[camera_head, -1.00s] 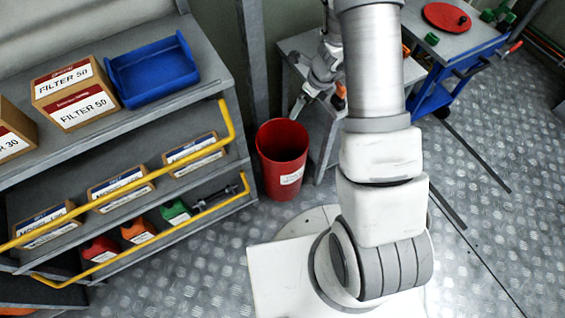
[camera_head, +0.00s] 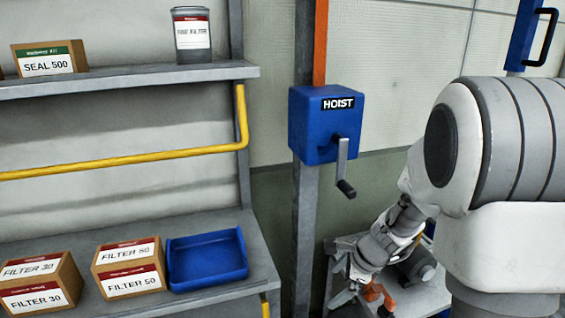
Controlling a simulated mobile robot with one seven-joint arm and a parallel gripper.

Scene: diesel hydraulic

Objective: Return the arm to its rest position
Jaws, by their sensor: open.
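My arm fills the right side of the view, with a large white and grey joint (camera_head: 500,140) close to the camera. Beyond it, my arm's thinner wrist part reaches down to the left. My gripper (camera_head: 352,292) is at its end, low in the picture, over or beside a grey table. It is open, and I see nothing held in it. Its fingertips are small and close to the bottom edge of the frame. Part of my arm is hidden behind the near joint.
A blue hoist box (camera_head: 325,125) with a crank handle (camera_head: 343,168) is on a grey post. Left is a shelf rack with a yellow rail (camera_head: 120,161), filter boxes (camera_head: 130,268) and a blue tray (camera_head: 207,285). Orange parts (camera_head: 378,293) lie near my gripper on the table (camera_head: 425,297).

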